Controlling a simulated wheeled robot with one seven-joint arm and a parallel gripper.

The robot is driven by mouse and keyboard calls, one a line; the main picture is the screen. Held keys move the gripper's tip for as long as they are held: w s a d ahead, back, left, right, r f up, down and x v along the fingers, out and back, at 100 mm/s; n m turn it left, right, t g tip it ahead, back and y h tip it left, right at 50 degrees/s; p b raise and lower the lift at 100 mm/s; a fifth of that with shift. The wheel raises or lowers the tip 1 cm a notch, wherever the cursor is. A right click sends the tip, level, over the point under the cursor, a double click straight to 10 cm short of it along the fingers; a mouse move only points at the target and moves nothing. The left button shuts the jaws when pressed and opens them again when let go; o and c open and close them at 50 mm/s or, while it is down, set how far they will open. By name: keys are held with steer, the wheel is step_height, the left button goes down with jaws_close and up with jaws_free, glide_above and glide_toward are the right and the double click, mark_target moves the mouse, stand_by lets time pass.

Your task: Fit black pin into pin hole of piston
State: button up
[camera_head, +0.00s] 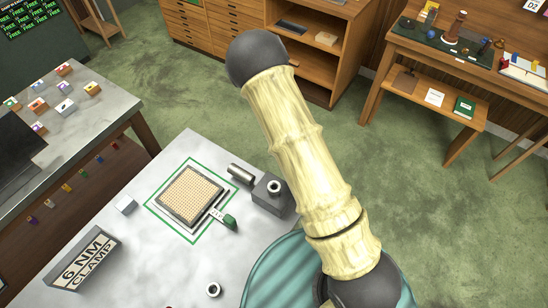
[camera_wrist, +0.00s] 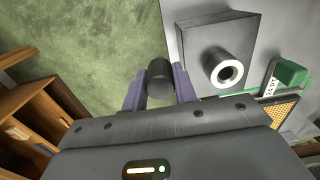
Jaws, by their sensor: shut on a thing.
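In the wrist view my gripper (camera_wrist: 160,88) has purple fingers shut on the black pin (camera_wrist: 160,75), a short dark cylinder. The pin is apart from a grey block (camera_wrist: 212,40) with a light, round-mouthed tube (camera_wrist: 228,73), which lies to its right. In the head view the same block (camera_head: 268,203) and tube (camera_head: 274,186) stand near the table edge, and a silver-grey cylinder (camera_head: 240,174) lies beside them. I cannot tell which of these parts is the piston. My gripper and the pin are hidden behind my arm in the head view.
A pad with a dotted top (camera_head: 190,195) lies inside a green outline, with a green tag (camera_head: 230,221) beside it. A clamp sign block (camera_head: 82,262), a small pale cube (camera_head: 126,205) and a small ring (camera_head: 213,289) stand on the table. Green floor lies beyond.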

steer(key=s+a+r+n+p, duration=0.2)
steer(key=r+n, duration=0.3)
steer(key=n, duration=0.4)
steer(key=s+a+r+n+p, duration=0.3)
steer(key=a+r+n+p, duration=0.1)
steer(key=n, duration=0.4)
steer(key=shift+s+a+r+n+p, duration=0.15)
steer(key=shift+a+r+n+p, duration=0.25)
steer(key=shift+r, duration=0.6)
steer(key=shift+r+p, duration=0.1)
steer(key=shift+p, duration=0.2)
step_height(320, 180, down, 6)
steer(key=b, duration=0.5)
steer(key=shift+p, duration=0.55)
steer(key=shift+f+b, duration=1.6)
steer(key=shift+f, duration=0.3)
stand_by(0.4)
steer(key=o, duration=1)
